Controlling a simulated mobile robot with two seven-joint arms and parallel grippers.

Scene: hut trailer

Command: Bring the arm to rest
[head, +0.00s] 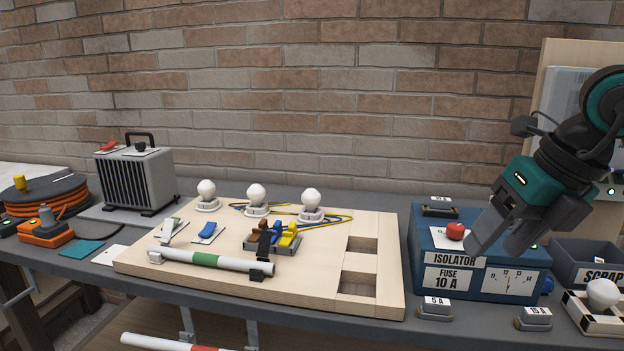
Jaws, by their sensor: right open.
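My right gripper (496,248) comes in from the right, pointing down and to the left. It hangs in front of the blue isolator box (430,255) and hides part of its top and front. It is open, and I see nothing between its fingers. I cannot tell how far its fingertips are from the box. My left gripper is not in this view.
A wooden board (310,240) with bulbs, switches and a tube fills the bench's middle. A dark scrap bin (588,262) and a bulb in a wooden holder (578,302) stand at the right. A grey heater (150,178) stands left. A brick wall runs behind.

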